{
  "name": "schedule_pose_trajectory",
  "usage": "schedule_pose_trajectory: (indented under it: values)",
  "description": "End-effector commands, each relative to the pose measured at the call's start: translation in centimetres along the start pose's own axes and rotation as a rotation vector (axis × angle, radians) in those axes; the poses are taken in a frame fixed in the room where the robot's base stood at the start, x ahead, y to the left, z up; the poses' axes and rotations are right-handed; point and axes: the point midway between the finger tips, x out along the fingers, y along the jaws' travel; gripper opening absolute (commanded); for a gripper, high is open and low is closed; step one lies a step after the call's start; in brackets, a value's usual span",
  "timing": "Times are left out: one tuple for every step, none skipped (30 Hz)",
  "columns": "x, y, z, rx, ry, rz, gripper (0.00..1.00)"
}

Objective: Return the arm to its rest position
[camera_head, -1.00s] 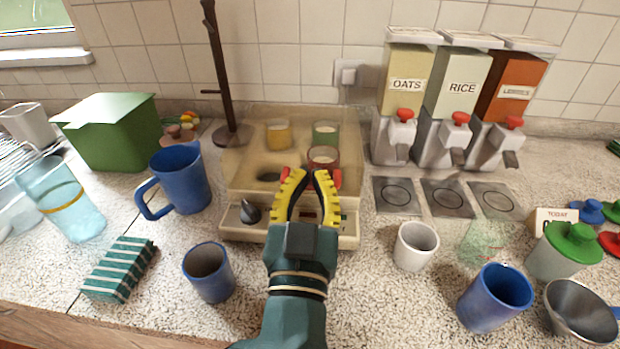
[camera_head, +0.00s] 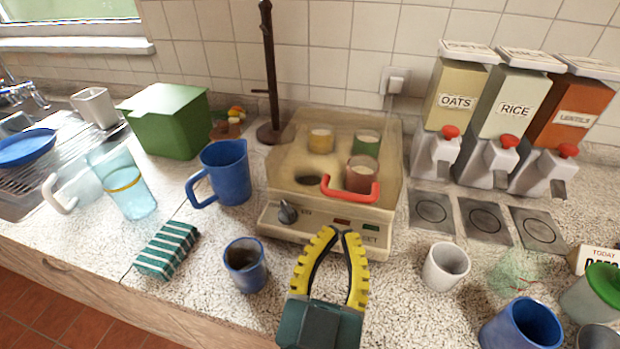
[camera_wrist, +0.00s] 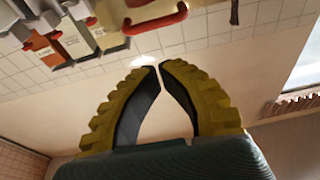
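My gripper (camera_head: 339,232) is in the lower middle of the head view, in front of the beige appliance (camera_head: 330,226) and apart from its red handle (camera_head: 350,190). Its yellow-ridged fingers have their tips almost together, with nothing between them. In the wrist view the gripper (camera_wrist: 160,66) likewise has its tips nearly meeting and empty. That view is tilted, showing tiled wall, the dispensers (camera_wrist: 70,38) and the red handle (camera_wrist: 155,20) near the top.
A blue cup (camera_head: 245,268) stands left of my gripper and a white cup (camera_head: 446,267) right. Another blue cup (camera_head: 523,325) is at the lower right. The appliance's clear cover is down over several cups.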

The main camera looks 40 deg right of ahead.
Motion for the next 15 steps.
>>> schedule_pose_trajectory:
  values:
    - [-0.1,0.0,0.0,0.0,0.0,0.0,0.0]
    - [0.0,0.0,0.0,0.0,0.0,0.0,0.0]
    - [0.0,0.0,0.0,0.0,0.0,0.0,0.0]
    - [0.0,0.0,0.0,0.0,0.0,0.0,0.0]
    - [0.0,0.0,0.0,0.0,0.001,0.0,0.0]
    - [0.0,0.0,0.0,0.001,0.001,0.0,0.0]
    - [0.0,0.0,0.0,0.001,0.001,0.0,0.0]
    - [0.0,0.0,-0.1,0.001,0.001,0.0,0.0]
    - [0.2,0.0,-1.2,0.004,0.003,0.0,0.0]
    - [0.5,-0.1,-2.4,0.012,0.01,0.002,0.0]
    - [0.8,-0.2,-3.7,0.021,0.016,0.003,0.0]
    - [1.3,-0.3,-5.7,0.037,0.027,0.005,0.0]
    - [1.7,-0.3,-7.5,0.06,0.037,0.004,0.0]
    - [2.1,-0.4,-9.3,0.098,0.041,-0.006,0.0]
    - [2.8,-0.7,-11.6,0.166,0.036,-0.035,0.0]
